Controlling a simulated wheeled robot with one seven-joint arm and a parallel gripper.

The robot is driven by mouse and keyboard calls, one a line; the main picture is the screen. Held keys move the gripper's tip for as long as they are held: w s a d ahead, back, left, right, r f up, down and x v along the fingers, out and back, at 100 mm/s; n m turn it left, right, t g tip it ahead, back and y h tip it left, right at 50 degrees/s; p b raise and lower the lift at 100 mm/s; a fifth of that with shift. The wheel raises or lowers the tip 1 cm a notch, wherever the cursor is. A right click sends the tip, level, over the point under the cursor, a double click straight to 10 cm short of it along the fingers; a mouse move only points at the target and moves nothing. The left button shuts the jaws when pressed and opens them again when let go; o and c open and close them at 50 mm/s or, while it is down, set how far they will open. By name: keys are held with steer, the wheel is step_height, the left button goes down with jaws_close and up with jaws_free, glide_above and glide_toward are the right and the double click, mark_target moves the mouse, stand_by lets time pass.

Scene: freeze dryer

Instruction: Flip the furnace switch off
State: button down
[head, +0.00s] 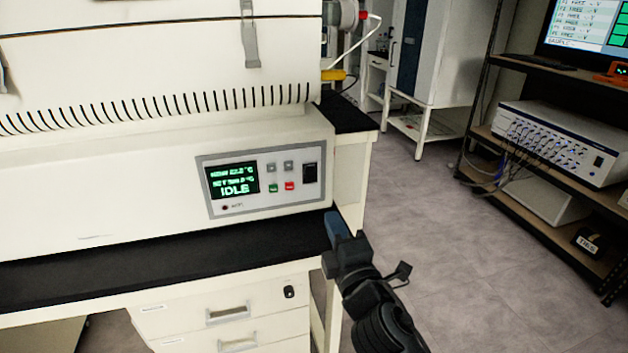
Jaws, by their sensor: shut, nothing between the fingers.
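The furnace (110,190) is a large cream box on a black bench top, filling the left of the head view. Its control panel (225,209) has a dark display (232,180) with green text that reads IDLE. The black rocker switch (310,173) sits at the right end of the panel; which way it is tipped is too small to tell. Small grey, green and red buttons lie to its left. My gripper (335,222) is shut and empty, below and right of the switch, near the bench's right end and apart from the switch.
The black bench top (150,258) runs below the panel, with white drawers (225,315) under it. A shelf rack (545,215) with a white instrument (560,142) and a monitor (590,35) stands at the right. The grey floor (450,250) between is clear.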

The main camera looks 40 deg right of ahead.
mark_target(311, 170)
stand_by(0.3)
steer(key=p+x, duration=0.1)
steer(key=x, duration=1.2)
steer(key=shift+w+d, duration=0.15)
steer(key=shift+w, duration=0.25)
steer(key=shift+r, duration=0.1)
steer(key=shift+w+d+r, duration=0.1)
steer(key=shift+w+r, duration=0.05)
steer(key=shift+w, duration=0.05)
